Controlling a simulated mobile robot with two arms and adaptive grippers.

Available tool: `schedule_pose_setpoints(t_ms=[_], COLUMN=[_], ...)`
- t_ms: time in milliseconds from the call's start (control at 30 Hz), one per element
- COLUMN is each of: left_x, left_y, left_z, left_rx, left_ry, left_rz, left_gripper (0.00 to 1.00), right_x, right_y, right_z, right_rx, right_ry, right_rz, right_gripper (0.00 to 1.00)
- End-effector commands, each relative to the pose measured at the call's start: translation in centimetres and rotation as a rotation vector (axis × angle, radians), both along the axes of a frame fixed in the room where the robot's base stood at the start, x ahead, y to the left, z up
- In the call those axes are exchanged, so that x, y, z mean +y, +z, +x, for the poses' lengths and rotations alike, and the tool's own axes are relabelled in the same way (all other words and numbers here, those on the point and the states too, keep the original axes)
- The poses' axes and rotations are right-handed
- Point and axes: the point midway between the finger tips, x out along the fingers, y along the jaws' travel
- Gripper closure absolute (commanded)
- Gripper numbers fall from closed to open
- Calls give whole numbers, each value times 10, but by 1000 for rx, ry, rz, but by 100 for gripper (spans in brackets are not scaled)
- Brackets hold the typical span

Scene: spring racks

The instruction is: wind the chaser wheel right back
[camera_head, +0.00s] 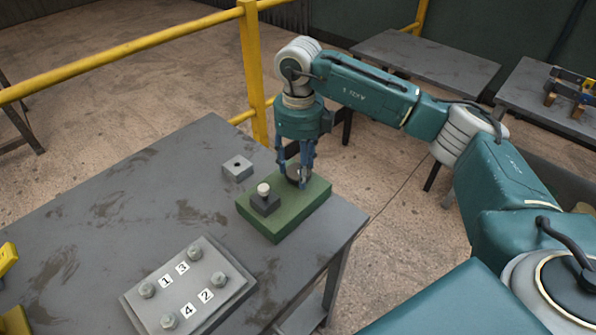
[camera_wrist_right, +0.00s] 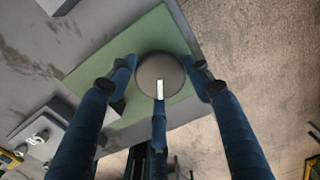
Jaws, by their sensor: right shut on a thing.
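A green block (camera_head: 318,197) sits near the far right corner of the grey table, and also shows in the right wrist view (camera_wrist_right: 178,112). The round dark grey wheel (camera_head: 292,171) is on the block. In the right wrist view the wheel (camera_wrist_right: 160,68) is seen face-on, with a white mark at its lower edge. My right gripper (camera_head: 294,178) comes down from above and is shut on the wheel, its blue fingers around the rim, partly hiding it in the head view. A dark box with a cream button (camera_head: 264,190) stands on the block's left part. My left gripper is out of view.
A small grey block with a hole (camera_head: 238,168) stands left of the green block. A grey plate (camera_head: 190,285) with bolts and number labels lies nearer. Yellow things (camera_head: 7,257) are at the left edge. A yellow rail (camera_head: 130,47) runs behind.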

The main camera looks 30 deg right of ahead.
Motion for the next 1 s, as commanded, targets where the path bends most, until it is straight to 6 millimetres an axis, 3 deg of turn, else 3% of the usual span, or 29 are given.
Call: schedule_pose_setpoints(t_ms=[33,500,1000], left_x=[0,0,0], left_y=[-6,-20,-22], left_z=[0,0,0], left_rx=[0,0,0], left_ry=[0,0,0], left_rz=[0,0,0], left_gripper=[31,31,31], right_x=[0,-2,-3], right_y=[-7,-5,-4], right_z=[-5,-4,-4], right_rx=[17,18,19], right_ry=[45,340,401], right_rz=[-3,-2,-3], right_gripper=[76,76,76])
